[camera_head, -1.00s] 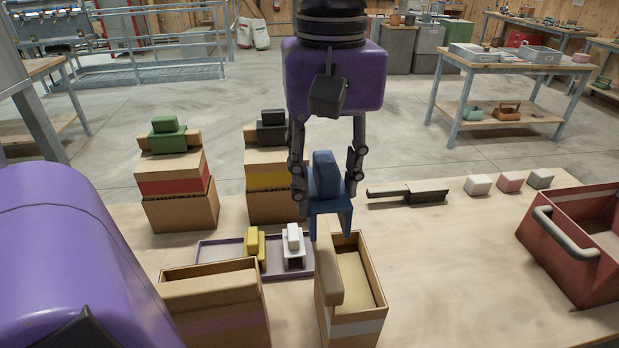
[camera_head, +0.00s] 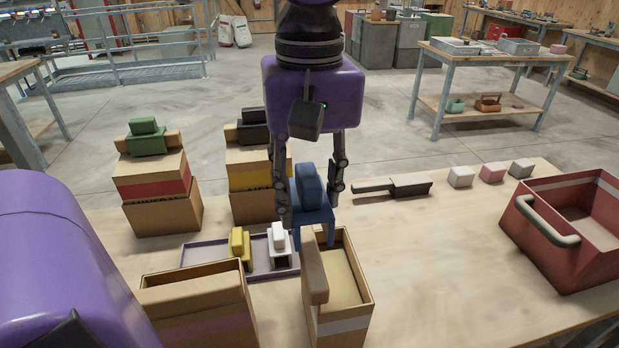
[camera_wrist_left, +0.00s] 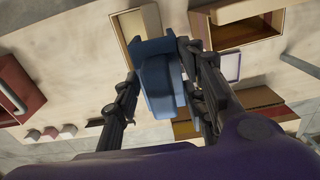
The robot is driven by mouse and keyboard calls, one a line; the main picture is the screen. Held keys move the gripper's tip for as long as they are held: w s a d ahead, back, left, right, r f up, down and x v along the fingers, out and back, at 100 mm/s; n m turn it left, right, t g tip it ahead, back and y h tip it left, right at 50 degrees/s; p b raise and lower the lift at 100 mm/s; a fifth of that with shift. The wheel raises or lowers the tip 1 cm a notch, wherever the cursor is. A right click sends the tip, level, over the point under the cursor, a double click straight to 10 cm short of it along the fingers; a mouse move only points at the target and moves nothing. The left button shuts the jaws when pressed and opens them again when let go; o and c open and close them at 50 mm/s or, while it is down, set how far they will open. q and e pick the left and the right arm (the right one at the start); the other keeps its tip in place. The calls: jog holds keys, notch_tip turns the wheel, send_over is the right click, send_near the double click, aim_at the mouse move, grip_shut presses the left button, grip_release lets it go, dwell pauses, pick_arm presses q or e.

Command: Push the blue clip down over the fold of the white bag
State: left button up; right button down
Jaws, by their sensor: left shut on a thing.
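The blue clip (camera_head: 309,190) is held upright between the two dark fingers of my left gripper (camera_head: 309,204). In the left wrist view the clip (camera_wrist_left: 160,88) sits between both fingers (camera_wrist_left: 165,92). The white bag (camera_head: 346,326), a tan open-topped one with a white band, stands below and slightly toward me. Its raised fold (camera_head: 314,268) runs along its left side. The clip's legs are at the fold's far end, close above it; whether they touch cannot be told. My right gripper is not in view.
A second open bag (camera_head: 205,322) stands to the left. Behind it a lilac tray (camera_head: 208,256) holds a yellow clip (camera_head: 238,246) and a white clip (camera_head: 279,243). Stacked bags with green and black clips stand behind. A red crate (camera_head: 540,246) is at right; table between is clear.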

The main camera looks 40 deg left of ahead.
aim_at(309, 245)
pick_arm(q)
jog(key=shift+f+b, duration=0.35)
jog(key=shift+f, duration=1.05)
jog(key=shift+f+b, duration=0.6)
jog(key=shift+f, duration=1.05)
jog(key=shift+f+b, duration=0.35)
jog(key=shift+f, duration=0.6)
jog(key=o, duration=0.9)
jog(key=shift+o, duration=0.5)
